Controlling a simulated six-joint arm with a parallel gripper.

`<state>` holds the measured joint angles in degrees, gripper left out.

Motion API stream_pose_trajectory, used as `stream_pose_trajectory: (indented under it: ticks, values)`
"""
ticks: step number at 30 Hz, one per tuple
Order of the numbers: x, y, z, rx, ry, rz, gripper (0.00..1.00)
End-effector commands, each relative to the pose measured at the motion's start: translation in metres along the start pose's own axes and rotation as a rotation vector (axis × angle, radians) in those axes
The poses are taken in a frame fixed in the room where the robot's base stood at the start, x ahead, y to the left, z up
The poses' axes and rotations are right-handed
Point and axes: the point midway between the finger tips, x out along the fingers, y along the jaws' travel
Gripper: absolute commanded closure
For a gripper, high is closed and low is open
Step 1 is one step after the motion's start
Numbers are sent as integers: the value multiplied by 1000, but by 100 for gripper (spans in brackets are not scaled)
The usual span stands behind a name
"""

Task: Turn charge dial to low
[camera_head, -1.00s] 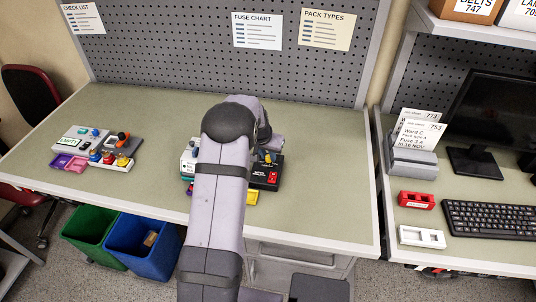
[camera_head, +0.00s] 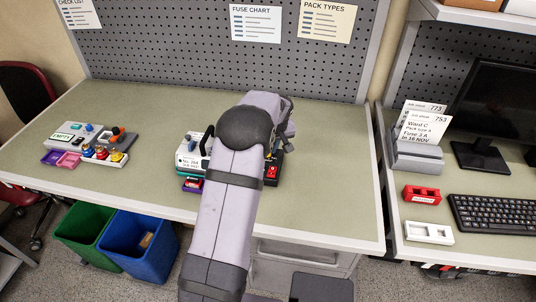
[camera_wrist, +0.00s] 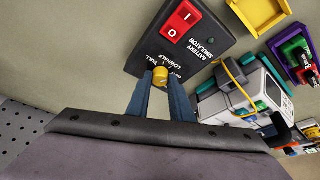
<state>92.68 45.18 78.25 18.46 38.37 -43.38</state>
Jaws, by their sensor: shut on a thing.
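The battery simulator is a black box (camera_wrist: 218,30) with a red rocker switch (camera_wrist: 181,22) and white lettering reading low, half and full, upside down in the wrist view. Its charge dial is a small yellow knob (camera_wrist: 161,74) beside that lettering. My gripper (camera_wrist: 161,84) is shut on the yellow dial, with one blue-grey finger on each side. The dial's pointer setting cannot be read clearly. In the head view my arm hides the gripper and dial; only the right part of the simulator, with its red switch (camera_head: 271,171), shows.
A white infusion pump (camera_head: 186,161) stands just left of my arm; its side also shows in the wrist view (camera_wrist: 228,106). A yellow tray (camera_wrist: 262,10) and a purple tray (camera_wrist: 287,57) lie nearby. The bench's right side is clear.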

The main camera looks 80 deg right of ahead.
Motion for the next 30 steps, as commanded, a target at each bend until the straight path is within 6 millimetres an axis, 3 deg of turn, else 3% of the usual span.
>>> stream_pose_trajectory:
  ticks: [22,23,24,30]
  values:
    - [0,1,0,-93,-3,-37,100]
    - [0,1,1,-93,-3,-37,73]
    - [0,1,0,-93,-3,-37,63]
    - [0,1,0,-93,-2,-37,61]
